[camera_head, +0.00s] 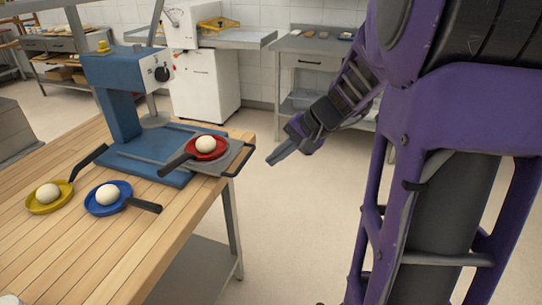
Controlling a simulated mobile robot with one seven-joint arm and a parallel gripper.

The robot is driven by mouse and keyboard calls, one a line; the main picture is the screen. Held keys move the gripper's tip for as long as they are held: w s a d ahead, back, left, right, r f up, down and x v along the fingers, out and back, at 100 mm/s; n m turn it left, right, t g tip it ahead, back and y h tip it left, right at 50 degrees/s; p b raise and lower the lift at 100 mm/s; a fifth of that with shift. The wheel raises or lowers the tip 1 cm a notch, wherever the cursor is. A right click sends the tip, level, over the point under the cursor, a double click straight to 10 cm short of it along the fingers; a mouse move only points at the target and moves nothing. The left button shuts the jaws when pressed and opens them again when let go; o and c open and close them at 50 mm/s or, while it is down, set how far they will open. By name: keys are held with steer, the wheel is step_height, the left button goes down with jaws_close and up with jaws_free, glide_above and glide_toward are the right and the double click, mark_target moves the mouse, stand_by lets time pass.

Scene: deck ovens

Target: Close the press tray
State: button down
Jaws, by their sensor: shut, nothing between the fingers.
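The blue press (122,95) stands on the wooden table. Its grey tray (224,168) sticks out to the right, past the table's right edge, with a dark handle (242,162) at its outer end. A red pan (208,154) with a pale dough ball (205,144) sits on the tray, its dark handle pointing lower left. My gripper (271,161) is shut and empty. It shows just right of the tray handle, pointing left and down. I see a gap between them in the picture, but cannot judge the depth.
A yellow pan (63,206) and a blue pan (94,207), each with a dough ball, lie on the wooden table (135,242) in front of the press. Counters and a white machine (203,85) stand behind. The floor right of the table is clear.

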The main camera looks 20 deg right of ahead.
mark_target(198, 162)
steer(key=w+a+r+b+x, duration=0.1)
steer(key=x, duration=0.9)
steer(key=shift+w+a, duration=0.15)
steer(key=shift+a, duration=0.15)
steer(key=w+a, duration=0.2)
steer(key=a, duration=0.1)
steer(key=w+a+p, duration=0.1)
steer(key=w+a, duration=0.2)
steer(key=a, duration=0.1)
steer(key=w+a, duration=0.3)
steer(key=shift+w+a, duration=0.1)
steer(key=shift+a, duration=0.15)
